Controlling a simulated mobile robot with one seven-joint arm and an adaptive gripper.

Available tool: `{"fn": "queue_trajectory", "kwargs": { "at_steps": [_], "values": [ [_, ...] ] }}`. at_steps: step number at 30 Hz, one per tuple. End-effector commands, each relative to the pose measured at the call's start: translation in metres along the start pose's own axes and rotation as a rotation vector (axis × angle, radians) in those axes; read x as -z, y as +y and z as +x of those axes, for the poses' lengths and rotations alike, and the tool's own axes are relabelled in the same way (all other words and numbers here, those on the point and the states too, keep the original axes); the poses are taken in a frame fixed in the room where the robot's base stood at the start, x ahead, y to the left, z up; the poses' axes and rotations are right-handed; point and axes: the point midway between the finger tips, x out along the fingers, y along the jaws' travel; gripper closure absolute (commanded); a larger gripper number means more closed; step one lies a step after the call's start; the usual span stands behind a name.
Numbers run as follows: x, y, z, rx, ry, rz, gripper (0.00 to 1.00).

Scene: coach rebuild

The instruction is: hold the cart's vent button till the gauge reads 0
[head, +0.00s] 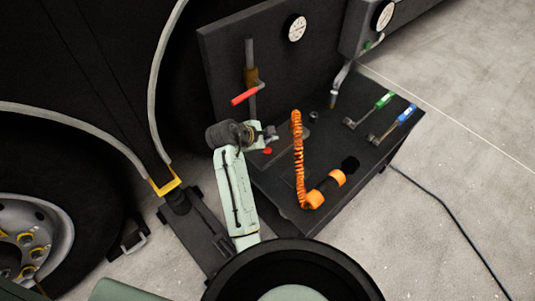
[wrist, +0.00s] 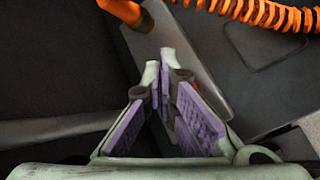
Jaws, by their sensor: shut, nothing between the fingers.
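The dark cart (head: 345,165) stands right of centre in the head view, with an upright back panel. A round white gauge (head: 296,28) is on that panel, and a second gauge (head: 382,15) is on a grey box at the right. Both needles are too small to read. A small red button (head: 267,151) sits on the cart's top just below my gripper (head: 271,134). In the wrist view my gripper (wrist: 163,72) is shut and empty, with a bit of red (wrist: 195,87) just right of its fingers. Contact with the button cannot be told.
A red-handled valve (head: 245,94) stands on a pipe behind my gripper. A coiled orange hose (head: 298,160) rises to the right.

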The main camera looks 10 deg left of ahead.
Motion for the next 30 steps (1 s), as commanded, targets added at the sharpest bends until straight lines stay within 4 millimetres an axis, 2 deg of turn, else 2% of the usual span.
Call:
{"fn": "queue_trajectory", "kwargs": {
  "at_steps": [1,9,30],
  "values": [
    [0.007,-0.007,0.010,-0.001,0.000,0.001,1.00],
    [0.017,-0.017,0.023,0.001,0.000,-0.001,1.00],
    [0.018,-0.018,0.025,0.000,0.000,0.000,1.00]
  ]
}}
